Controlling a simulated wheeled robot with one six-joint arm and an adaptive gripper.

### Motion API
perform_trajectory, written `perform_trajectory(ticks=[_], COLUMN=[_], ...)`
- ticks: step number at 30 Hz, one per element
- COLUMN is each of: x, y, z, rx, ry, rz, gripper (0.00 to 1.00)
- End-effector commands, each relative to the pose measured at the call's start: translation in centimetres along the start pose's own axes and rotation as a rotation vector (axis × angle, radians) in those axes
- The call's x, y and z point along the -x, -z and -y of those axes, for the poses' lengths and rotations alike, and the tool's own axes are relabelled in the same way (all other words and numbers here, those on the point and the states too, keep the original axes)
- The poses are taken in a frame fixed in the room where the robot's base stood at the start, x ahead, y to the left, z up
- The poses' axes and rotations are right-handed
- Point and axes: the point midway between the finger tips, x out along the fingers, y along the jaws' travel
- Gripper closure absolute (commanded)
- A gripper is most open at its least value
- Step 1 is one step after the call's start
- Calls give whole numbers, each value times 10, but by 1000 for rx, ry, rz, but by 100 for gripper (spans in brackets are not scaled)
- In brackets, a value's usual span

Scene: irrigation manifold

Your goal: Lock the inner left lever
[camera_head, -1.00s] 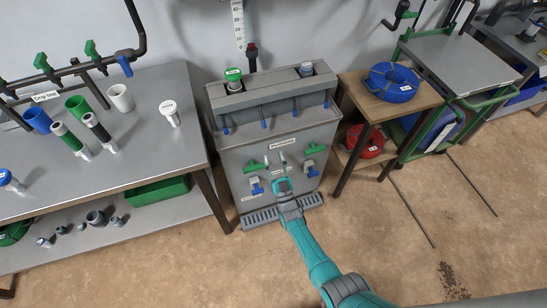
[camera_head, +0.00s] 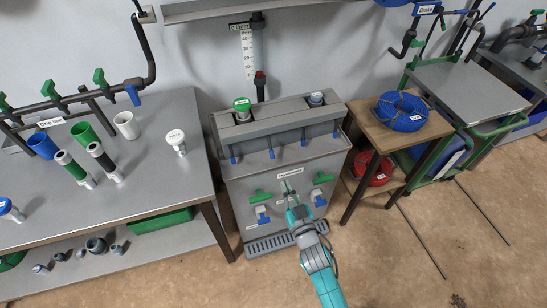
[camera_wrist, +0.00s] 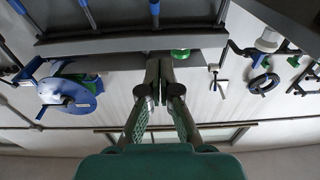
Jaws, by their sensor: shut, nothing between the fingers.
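The grey manifold cabinet (camera_head: 240,182) stands against the wall. A row of several blue-tipped levers hangs down along its upper front. The inner left lever (camera_head: 270,153) is second from the left and points down. The inner right lever (camera_head: 303,139) also hangs down. My gripper (camera_head: 287,188) is shut and empty, in front of the cabinet just below its label, lower than the levers and apart from them as far as I can tell. In the wrist view my shut fingers (camera_wrist: 160,66) show in the middle, with blue-tipped levers (camera_wrist: 155,9) at the top edge.
Green handles (camera_head: 260,195) and blue valves (camera_head: 263,215) stick out of the cabinet front on both sides of my gripper. A bench (camera_head: 150,185) with cups and fittings is at left. A wooden stand (camera_head: 430,126) with a blue hose coil (camera_head: 401,110) is at right.

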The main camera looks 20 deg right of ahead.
Motion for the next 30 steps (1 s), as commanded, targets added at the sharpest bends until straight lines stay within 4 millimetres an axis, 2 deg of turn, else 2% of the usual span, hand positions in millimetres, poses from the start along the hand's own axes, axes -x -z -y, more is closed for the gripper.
perform_trajectory(ticks=[4, 8, 17, 26, 30], x=[7, -1, -41, -92, -96], y=[9, 10, 10, 8, 3], z=[-4, -4, -5, -6, -5], rx=[1, 1, 3, 0, -1], ry=[-18, -19, -19, -21, -19], rz=[19, 20, 19, 16, 21], gripper=[100, 100, 100, 100, 100])
